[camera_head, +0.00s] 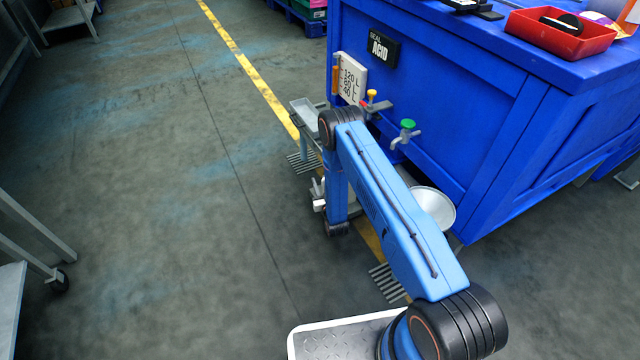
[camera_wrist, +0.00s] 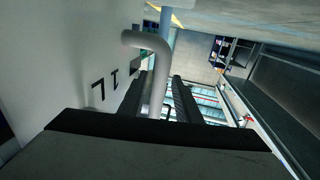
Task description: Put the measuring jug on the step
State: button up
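The measuring jug (camera_wrist: 60,60) fills the left of the wrist view as a pale wall with dark volume marks. Its grey tubular handle (camera_wrist: 148,40) curves out and runs down between the two dark fingers of my gripper (camera_wrist: 163,85). Whether both fingers press on the handle is not clear. In the head view my gripper (camera_head: 319,195) is low beside the blue cabinet, and my arm hides most of the jug. A small grey stand that looks like the step (camera_head: 304,110) is just beyond my arm, near the cabinet's left corner.
The blue cabinet (camera_head: 470,120) stands close on the right, with a green-handled tap (camera_head: 407,130) and a yellow-handled tap (camera_head: 372,97) jutting out. A pale bowl (camera_head: 434,207) is below them. Floor grates (camera_head: 388,282) lie along the yellow line.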

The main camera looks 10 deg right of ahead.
jog(key=s+d, duration=0.1)
jog(key=s, duration=1.1)
jog(key=shift+d, duration=0.2)
jog(key=shift+r, duration=0.1)
